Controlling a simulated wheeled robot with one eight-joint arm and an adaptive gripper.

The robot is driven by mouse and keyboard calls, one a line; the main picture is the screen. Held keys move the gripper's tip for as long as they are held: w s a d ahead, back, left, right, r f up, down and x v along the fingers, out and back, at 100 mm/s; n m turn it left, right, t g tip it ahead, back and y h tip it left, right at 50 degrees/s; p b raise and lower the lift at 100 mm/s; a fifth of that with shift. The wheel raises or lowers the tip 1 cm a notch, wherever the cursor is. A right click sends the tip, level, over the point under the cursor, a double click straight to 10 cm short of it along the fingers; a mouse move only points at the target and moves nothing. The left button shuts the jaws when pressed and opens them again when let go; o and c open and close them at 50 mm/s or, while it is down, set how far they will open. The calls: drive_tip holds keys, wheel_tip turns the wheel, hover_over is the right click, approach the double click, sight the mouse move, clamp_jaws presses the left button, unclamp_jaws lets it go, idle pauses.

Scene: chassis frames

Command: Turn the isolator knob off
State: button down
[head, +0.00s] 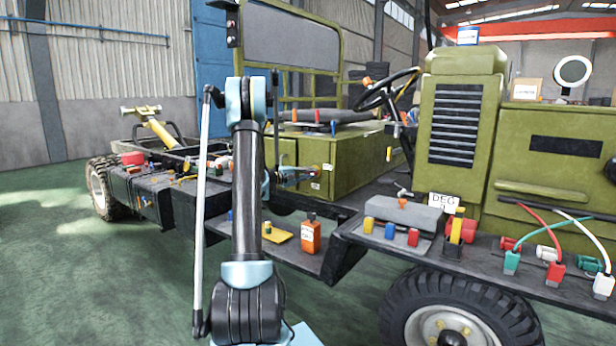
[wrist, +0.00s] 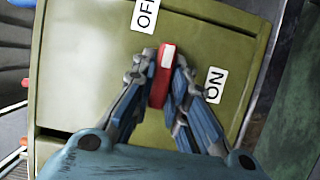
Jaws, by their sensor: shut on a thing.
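The isolator knob (wrist: 157,95) is a red bar on an olive-green panel (wrist: 85,85) in the wrist view. It stands nearly upright in the picture, its top leaning slightly right, with a pale mark near its upper end. The OFF label (wrist: 145,14) is above and left of it; the ON label (wrist: 214,85) is to its right. My gripper (wrist: 163,75) has one finger on each side of the knob and is shut on it. In the head view my gripper (head: 300,176) is at the end face of the green box, and the knob is too small to make out clearly.
The green box (head: 350,163) sits on the vehicle's chassis. A steering wheel (head: 388,89) and a front wheel (head: 445,318) are to the right. Green floor is open at left.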

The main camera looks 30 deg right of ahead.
drive_tip(key=c, duration=1.6)
unclamp_jaws()
drive_tip(key=shift+f, duration=0.15)
drive_tip(key=a, duration=1.2)
